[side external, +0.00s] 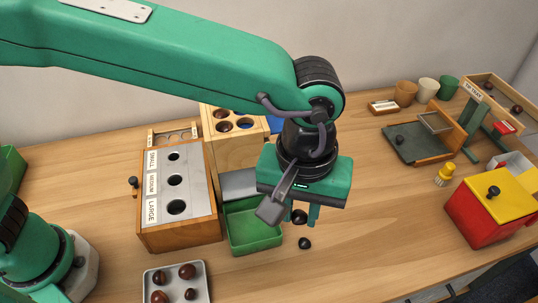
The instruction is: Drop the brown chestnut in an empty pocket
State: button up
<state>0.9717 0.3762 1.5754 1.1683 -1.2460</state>
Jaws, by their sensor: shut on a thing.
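My gripper (301,219) points down over the table, just right of the green tray. It is shut on a dark brown chestnut (299,216), which shows low between the fingers and is partly hidden. A second dark chestnut (305,243) lies on the table just below and in front of it, apart from the fingers. A wooden block with round pockets (234,143) stands behind and left of my gripper. Some of its pockets show brown chestnuts; at least one looks bluish inside, and I cannot tell each one's content.
A sorting box with SMALL, MEDIUM and LARGE holes (206,201) stands left of the green tray (254,246). A metal tray with several chestnuts (176,296) is at the front. A red bin with yellow lid (476,218) is at right.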

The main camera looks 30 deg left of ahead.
aim_at(299, 216)
notch_tip(299, 216, up, 16)
jog(key=w+a+n, duration=0.3)
jog(key=w+a, duration=0.4)
jog(key=a, duration=0.6)
jog(key=w+a+n, duration=0.4)
jog(key=w+a, duration=0.3)
jog(key=a, duration=0.5)
jog(key=shift+f, duration=2.6)
jog(key=shift+f, duration=0.15)
jog(key=shift+f, duration=2.55)
jog(key=shift+f, duration=0.6)
